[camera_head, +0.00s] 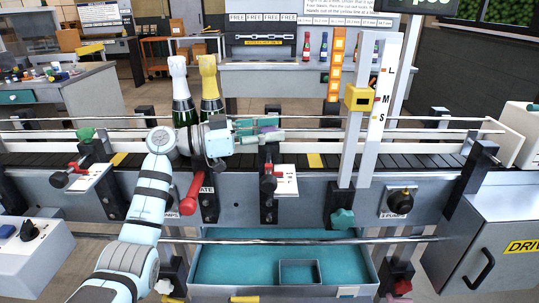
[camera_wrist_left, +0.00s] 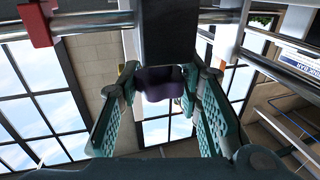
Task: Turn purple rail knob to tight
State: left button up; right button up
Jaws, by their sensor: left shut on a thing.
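The purple rail knob (camera_wrist_left: 160,84) shows in the left wrist view, under a dark block (camera_wrist_left: 167,35). It sits between the two teal fingers of my left gripper (camera_wrist_left: 160,100), which are shut on it. In the head view my left gripper (camera_head: 258,131) reaches to the right at the rail above the conveyor. There its fingers largely hide the knob, and I cannot read how tight it is. My right gripper is in neither view.
Two foil-topped bottles, one white (camera_head: 181,90) and one gold (camera_head: 210,90), stand just behind my left wrist. A yellow block (camera_head: 358,97) sits on the upright post to the right. A red handle (camera_head: 192,193) is below my wrist. A teal-lined drawer (camera_head: 225,262) is open below.

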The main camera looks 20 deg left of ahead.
pick_arm(q)
jog(key=shift+f+m+g+h+b, duration=0.1)
jog(key=shift+m+g+h+b, duration=0.3)
jog(key=shift+m+g, duration=0.45)
jog(key=shift+m+g+h, duration=0.4)
jog(key=shift+m+g, duration=0.25)
jog(key=shift+g, duration=0.7)
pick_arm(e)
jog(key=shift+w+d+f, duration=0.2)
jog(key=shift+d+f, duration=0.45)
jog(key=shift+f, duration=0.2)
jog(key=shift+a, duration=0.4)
pick_arm(q)
jog(key=o, duration=1.2)
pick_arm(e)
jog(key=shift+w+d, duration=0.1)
pick_arm(q)
jog(key=shift+t, duration=0.3)
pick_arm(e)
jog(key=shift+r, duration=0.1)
